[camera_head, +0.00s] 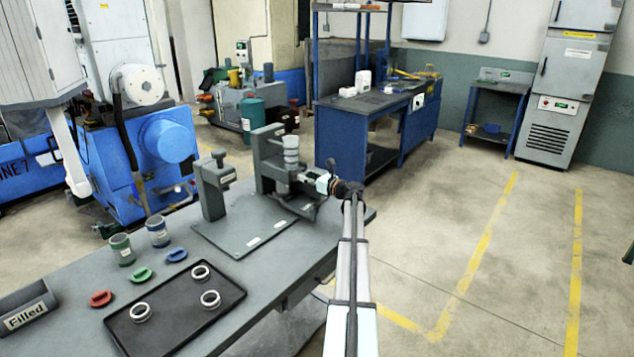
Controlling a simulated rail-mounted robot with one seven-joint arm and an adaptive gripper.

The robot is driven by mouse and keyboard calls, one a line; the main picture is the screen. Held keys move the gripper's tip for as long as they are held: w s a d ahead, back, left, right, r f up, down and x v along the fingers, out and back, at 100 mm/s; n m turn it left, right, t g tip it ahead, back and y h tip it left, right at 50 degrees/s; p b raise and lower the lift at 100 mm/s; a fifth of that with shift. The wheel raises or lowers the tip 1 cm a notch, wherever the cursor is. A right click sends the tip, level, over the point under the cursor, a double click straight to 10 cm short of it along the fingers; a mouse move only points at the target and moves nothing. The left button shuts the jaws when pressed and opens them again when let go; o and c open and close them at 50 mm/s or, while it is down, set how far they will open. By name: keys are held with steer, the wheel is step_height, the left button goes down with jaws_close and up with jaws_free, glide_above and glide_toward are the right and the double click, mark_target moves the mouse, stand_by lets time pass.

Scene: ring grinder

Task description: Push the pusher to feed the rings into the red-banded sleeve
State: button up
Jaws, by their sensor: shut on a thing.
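My gripper (319,182), small in the head view, is at the right side of the grey feeding fixture (268,152) on the bench. It is shut on the pusher, most of which the fingers hide. A column of pale rings (291,156) stands upright in the fixture, just left of my gripper. I cannot make out the red-banded sleeve. Three loose white rings lie apart in the black tray: an upper ring (201,264), a lower left ring (133,313) and a right ring (203,300).
A green-banded sleeve (122,257) and a blue-banded sleeve (158,238) stand left of the fixture. Red (101,298), green (141,274) and blue (177,255) caps lie by the black tray (172,338). A "Filled" bin (26,318) sits at far left. Floor at right is clear.

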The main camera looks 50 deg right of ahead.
steer(key=shift+s, duration=3.15)
steer(key=o, duration=1.1)
steer(key=shift+c, duration=0.2)
steer(key=shift+s, duration=0.15)
steer(key=s, duration=0.4)
steer(key=shift+s+p, duration=0.3)
steer(key=shift+s, duration=0.05)
